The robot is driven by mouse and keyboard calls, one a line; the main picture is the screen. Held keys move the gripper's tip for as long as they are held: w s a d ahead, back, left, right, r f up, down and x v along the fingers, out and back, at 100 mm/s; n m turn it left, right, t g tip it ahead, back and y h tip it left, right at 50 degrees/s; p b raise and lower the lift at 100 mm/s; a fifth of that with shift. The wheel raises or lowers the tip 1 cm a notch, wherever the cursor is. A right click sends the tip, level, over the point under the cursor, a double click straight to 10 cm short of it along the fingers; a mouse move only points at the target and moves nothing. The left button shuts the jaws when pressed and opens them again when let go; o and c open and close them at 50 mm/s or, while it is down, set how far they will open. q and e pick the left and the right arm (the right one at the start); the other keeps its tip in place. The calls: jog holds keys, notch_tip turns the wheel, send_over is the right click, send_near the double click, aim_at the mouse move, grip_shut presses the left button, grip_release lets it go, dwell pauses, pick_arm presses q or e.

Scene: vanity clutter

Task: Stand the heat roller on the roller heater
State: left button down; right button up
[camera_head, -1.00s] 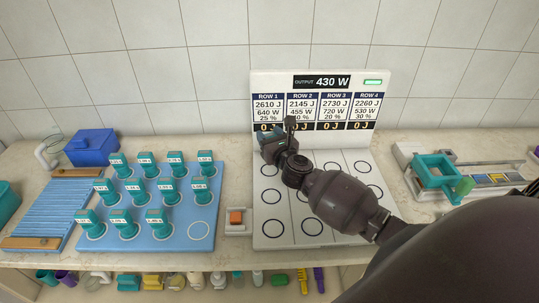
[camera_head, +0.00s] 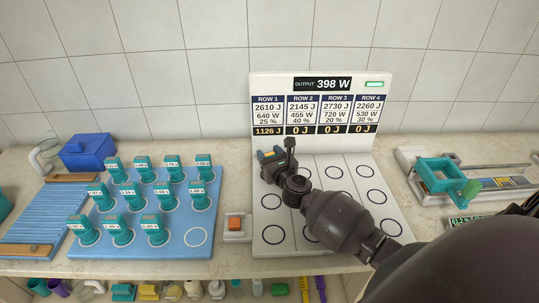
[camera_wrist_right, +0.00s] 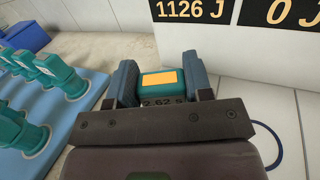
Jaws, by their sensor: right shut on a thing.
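The roller heater is a white board (camera_head: 350,183) with several ringed spots and an upright display panel behind. My right gripper (camera_head: 274,158) is over its back left part, at the Row 1 column. In the right wrist view it is shut on a teal heat roller (camera_wrist_right: 160,80) with an orange top, held between its two fingers. The roller's lower part is hidden, so I cannot tell whether it touches the board. My left gripper is not in view.
A blue tray (camera_head: 170,238) at left holds several teal rollers; its front right ring is empty. An orange button (camera_head: 235,223) sits between tray and heater. The display panel (camera_head: 321,102) reads 1126 J for Row 1 and 398 W output. A teal-framed device (camera_head: 447,178) stands at right.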

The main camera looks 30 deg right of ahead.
jog(key=o, duration=1.1)
jog(key=shift+o, duration=0.5)
jog(key=shift+r, duration=0.1)
jog(key=shift+s, duration=0.15)
jog(key=s, duration=0.3)
jog(key=s+a, duration=0.1)
jog(key=s, duration=0.6)
jog(key=shift+s+a+p, duration=0.2)
jog(key=shift+a+p, duration=0.15)
jog(key=shift+p, duration=0.05)
jog(key=shift+s+a, duration=0.1)
jog(key=shift+s, duration=0.5)
